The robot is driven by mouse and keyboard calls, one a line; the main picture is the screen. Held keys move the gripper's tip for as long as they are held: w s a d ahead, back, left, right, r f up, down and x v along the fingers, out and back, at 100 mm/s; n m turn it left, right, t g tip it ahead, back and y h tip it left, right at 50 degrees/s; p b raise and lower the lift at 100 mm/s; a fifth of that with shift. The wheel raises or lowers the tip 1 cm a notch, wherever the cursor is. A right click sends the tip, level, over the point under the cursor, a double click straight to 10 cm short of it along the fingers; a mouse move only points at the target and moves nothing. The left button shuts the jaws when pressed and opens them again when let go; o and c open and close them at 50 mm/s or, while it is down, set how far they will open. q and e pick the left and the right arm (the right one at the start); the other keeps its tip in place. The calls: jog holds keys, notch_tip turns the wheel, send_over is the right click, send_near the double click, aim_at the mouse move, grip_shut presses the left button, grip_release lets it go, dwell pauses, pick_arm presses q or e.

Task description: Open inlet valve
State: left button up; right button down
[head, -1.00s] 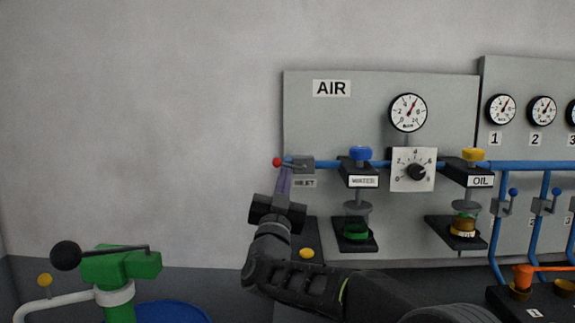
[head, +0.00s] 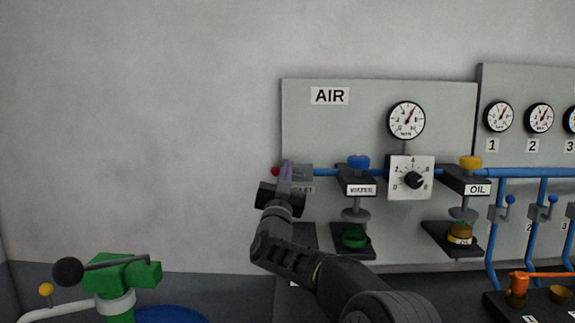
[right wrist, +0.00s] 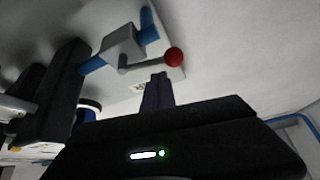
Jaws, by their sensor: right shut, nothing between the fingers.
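The inlet valve is a small grey block (head: 303,173) at the left end of the blue air pipe, under the AIR sign. Its lever ends in a red ball (head: 275,171), partly behind my fingers in the head view. In the right wrist view the grey valve body (right wrist: 122,42) and the lever with its red ball (right wrist: 173,57) show clearly. My right gripper (head: 286,168) is shut and empty, its purple fingers at the lever. In the right wrist view the fingertips (right wrist: 157,78) are just below the lever; I cannot tell whether they touch it. My left gripper is not in view.
The water unit (head: 357,180) and regulator dial (head: 411,178) stand right of the valve, with the oil unit (head: 466,180) beyond. A green device with a black ball handle (head: 68,271) is at lower left. The wall left of the panel is bare.

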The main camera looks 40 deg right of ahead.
jog(key=shift+w+f, duration=0.15)
jog(key=shift+f, duration=0.4)
notch_tip(320, 180, down, 2)
jog(key=n+t+y+b, duration=0.1)
jog(key=n+b, duration=0.1)
jog(key=n+t+y+b, duration=0.1)
jog(key=n+b, duration=0.1)
jog(key=n, duration=0.1)
jog(key=shift+w+a+t+y, duration=0.1)
jog(key=shift+a+t+y, duration=0.05)
jog(key=shift+t+y, duration=0.15)
jog(key=shift+f, duration=0.15)
